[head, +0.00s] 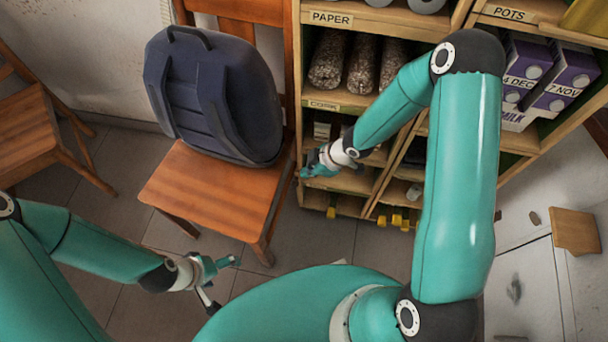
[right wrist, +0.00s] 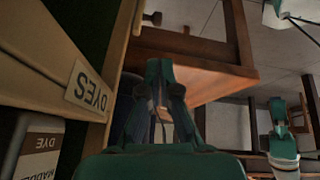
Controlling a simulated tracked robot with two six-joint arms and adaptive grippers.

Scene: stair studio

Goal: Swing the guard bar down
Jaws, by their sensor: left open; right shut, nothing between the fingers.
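I cannot make out a guard bar for certain in either view. In the right wrist view, a small dark knob (right wrist: 152,18) sticks out from the wooden shelf edge; whether it belongs to the bar is unclear. My right gripper (head: 304,173) is at the front of the shelf unit, beside the chair's right side. In the right wrist view my right gripper (right wrist: 158,68) is shut and empty, with the chair seat beyond its tips. My left gripper (head: 225,284) is open and empty, low in front of the chair, above the floor.
A wooden chair (head: 215,200) holds a dark blue backpack (head: 215,95). The shelf unit (head: 297,60) holds speckled rolls (head: 328,60) and purple milk cartons (head: 565,75). A DYES label (right wrist: 88,90) is close left of my right gripper. Another chair (head: 25,130) stands far left. Some tiled floor is free.

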